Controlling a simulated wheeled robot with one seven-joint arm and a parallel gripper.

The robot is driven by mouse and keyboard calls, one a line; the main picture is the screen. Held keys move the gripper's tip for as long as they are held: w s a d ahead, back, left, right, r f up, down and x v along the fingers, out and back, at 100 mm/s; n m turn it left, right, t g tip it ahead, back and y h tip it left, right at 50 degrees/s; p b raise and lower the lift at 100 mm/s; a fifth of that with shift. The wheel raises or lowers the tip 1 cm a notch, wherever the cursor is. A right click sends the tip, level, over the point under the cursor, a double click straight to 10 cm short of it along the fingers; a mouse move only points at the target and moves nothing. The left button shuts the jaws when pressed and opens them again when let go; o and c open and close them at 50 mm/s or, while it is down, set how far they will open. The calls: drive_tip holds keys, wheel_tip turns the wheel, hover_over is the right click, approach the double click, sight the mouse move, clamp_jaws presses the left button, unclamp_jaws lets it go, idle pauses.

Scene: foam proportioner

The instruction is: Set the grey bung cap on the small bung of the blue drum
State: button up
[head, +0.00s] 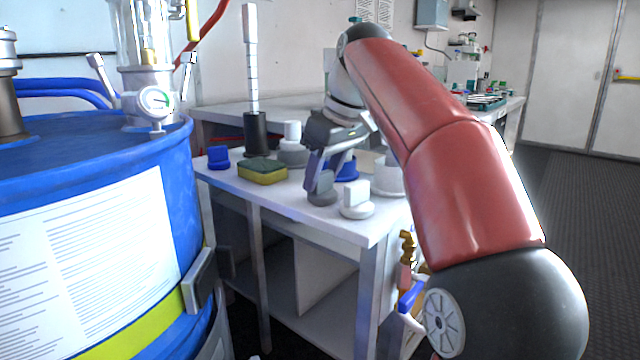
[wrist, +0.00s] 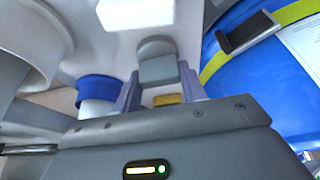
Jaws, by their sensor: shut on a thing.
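The grey bung cap (head: 322,198) has a round base with an upright tab and is at the front of the white bench, low at its top; I cannot tell if it touches it. My gripper (head: 319,178) points down and is shut on its tab. In the wrist view the cap (wrist: 157,50) sits between the two fingers of my gripper (wrist: 158,75). The blue drum (head: 185,190) stands at the left, apart from my gripper; it also shows in the wrist view (wrist: 262,75). I cannot make out the small bung on its top.
A white cap (head: 356,200) stands just right of the grey one. A yellow-green sponge (head: 262,171), a small blue cap (head: 218,157) and a black cylinder with a tall rod (head: 255,132) are left. A gauge fitting (head: 153,102) rises from the drum top. Dark floor (head: 575,230) is clear right.

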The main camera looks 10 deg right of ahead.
drive_tip(key=shift+r, duration=0.1)
drive_tip(key=o, duration=1.1)
drive_tip(key=shift+c, duration=0.2)
